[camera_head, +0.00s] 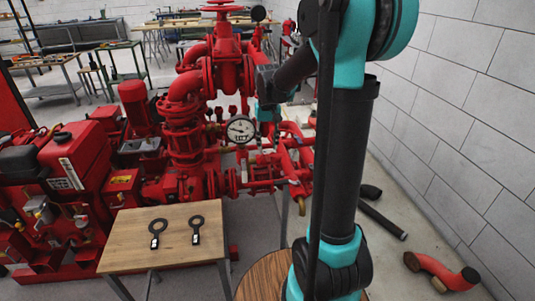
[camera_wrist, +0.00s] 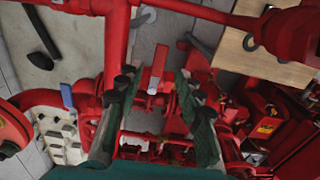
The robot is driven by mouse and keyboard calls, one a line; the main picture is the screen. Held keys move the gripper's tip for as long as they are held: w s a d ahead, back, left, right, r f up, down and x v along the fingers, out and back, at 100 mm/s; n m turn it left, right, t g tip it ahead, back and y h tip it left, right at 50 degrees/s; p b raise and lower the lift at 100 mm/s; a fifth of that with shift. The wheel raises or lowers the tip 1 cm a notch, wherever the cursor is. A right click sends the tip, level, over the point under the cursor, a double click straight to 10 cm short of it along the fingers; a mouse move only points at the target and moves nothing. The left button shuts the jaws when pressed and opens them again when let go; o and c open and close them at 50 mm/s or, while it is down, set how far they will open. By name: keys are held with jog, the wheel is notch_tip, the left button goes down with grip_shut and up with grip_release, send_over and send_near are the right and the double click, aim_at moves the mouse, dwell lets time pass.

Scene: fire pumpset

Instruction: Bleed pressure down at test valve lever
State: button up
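In the wrist view a flat red lever (camera_wrist: 159,60) with a pale lower end stands among the red pipes. I take it for the test valve lever, but no label shows. My gripper (camera_wrist: 155,82) is open, with one finger on each side of this lever and a gap to both. Nothing is held. How far the lever lies beyond the fingertips is hard to tell. In the head view the wrist end of my arm (camera_head: 268,111) is at the pump piping, beside the round pressure gauge (camera_head: 240,129); my fingers are not clear there.
A blue lever (camera_wrist: 67,95) sits left of my fingers. Red pipes surround my gripper closely. A wooden table (camera_head: 180,220) with two dark ring-ended tools stands in front of the pumpset. A red pipe elbow (camera_head: 441,273) lies on the floor by the grey wall (camera_head: 450,120).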

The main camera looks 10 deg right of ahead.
aim_at(268, 158)
jog(key=shift+f, duration=2.4)
grip_shut()
